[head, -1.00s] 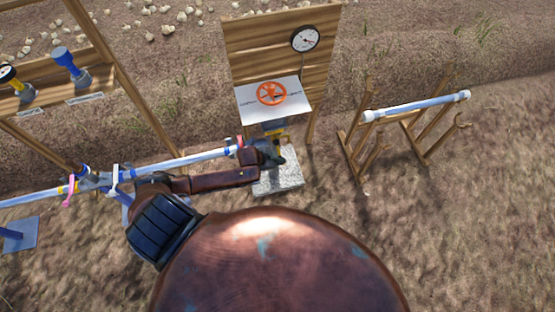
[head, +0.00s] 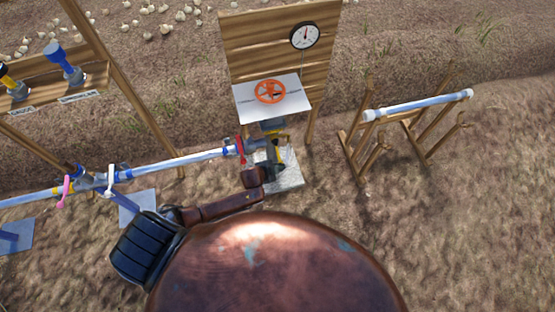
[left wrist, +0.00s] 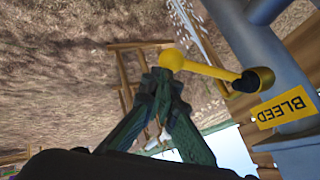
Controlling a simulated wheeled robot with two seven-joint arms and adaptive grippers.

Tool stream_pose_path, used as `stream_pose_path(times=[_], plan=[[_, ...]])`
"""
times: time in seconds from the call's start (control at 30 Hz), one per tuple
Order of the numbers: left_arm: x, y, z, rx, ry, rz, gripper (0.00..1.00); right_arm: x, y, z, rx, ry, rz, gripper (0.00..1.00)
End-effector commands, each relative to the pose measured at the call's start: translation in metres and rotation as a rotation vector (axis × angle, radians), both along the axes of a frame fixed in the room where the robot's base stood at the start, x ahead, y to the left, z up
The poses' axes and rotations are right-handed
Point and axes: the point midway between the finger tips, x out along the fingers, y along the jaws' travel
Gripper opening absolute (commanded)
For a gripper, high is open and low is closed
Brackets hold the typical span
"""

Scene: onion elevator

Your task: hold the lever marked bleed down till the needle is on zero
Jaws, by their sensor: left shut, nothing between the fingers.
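The bleed lever (left wrist: 210,69), yellow with a round knob, sticks out from a grey pipe in the left wrist view. A yellow label reading BLEED (left wrist: 285,108) is beside its pivot. My left gripper (left wrist: 161,78) is shut and empty, its tips right by the knob; I cannot tell whether they touch. In the head view my left gripper (head: 272,168) is at the pipe's end, below the white panel, and partly hides the lever. The round gauge (head: 304,36) is on the wooden board; its needle looks roughly upright, but its scale is too small to read. My right gripper is not in view.
An orange handwheel (head: 270,92) sits on the white panel (head: 272,107). A pipe with a red, a white and a pink handle (head: 170,163) runs left. A wooden rack (head: 408,132) with a spare pipe stands right.

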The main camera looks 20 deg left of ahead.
Motion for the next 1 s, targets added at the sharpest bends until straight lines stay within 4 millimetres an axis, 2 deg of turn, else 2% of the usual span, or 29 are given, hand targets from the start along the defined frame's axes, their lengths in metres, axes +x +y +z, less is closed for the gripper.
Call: stream_pose_path(times=[0.23, 1.0], plan=[[-0.0005, 0.0015, -0.0089, 0.0, 0.003, 0.003, 0.0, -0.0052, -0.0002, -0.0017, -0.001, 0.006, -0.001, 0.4], [-0.0029, 0.0038, -0.0127, 0.002, 0.01, 0.006, 0.0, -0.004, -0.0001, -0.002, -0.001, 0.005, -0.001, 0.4]])
